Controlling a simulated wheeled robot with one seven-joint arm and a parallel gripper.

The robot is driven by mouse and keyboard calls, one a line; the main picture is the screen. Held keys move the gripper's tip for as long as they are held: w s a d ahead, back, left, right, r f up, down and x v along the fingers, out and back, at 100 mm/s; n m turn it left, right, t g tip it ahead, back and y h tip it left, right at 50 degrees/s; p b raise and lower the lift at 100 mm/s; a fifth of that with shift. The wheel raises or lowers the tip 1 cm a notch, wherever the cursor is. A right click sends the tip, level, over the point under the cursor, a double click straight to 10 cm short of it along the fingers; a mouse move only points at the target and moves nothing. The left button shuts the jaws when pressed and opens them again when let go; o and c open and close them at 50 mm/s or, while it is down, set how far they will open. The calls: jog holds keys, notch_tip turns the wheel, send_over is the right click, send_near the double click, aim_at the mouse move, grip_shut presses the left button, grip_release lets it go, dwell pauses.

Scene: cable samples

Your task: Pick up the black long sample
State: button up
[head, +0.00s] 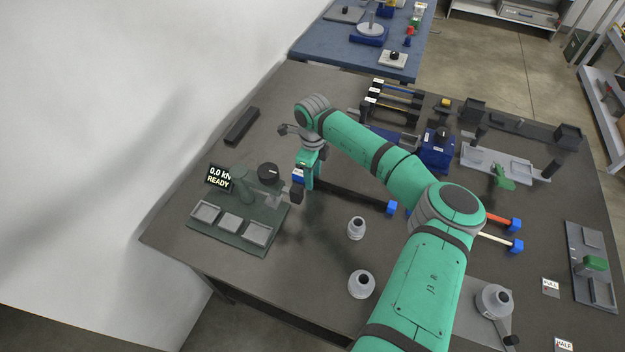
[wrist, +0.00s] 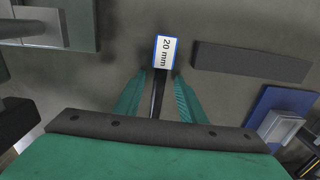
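The black long sample (head: 350,195) is a black cable with blue ends. It lies across the table, its right blue end (head: 391,207) near the middle. Its other end (head: 298,174), beside my gripper, carries a white label; in the wrist view this blue-edged label (wrist: 165,52) reads "20 mm". My gripper (head: 309,185) points down at that end of the cable. In the wrist view its green fingers (wrist: 160,88) stand on either side of the black cable, with gaps showing on both sides. The gripper looks open; exact fingertip contact is hard to see.
A green test fixture (head: 240,215) with trays and a "READY" display (head: 218,178) stands just left. A black bar (head: 241,126) lies behind it. Two grey fittings (head: 356,228) (head: 361,284) stand in front.

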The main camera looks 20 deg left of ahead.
jog(key=shift+f, duration=0.15)
jog(key=shift+c, duration=0.6)
grip_shut()
notch_tip(320, 180, up, 28)
jog(key=shift+a, duration=0.1)
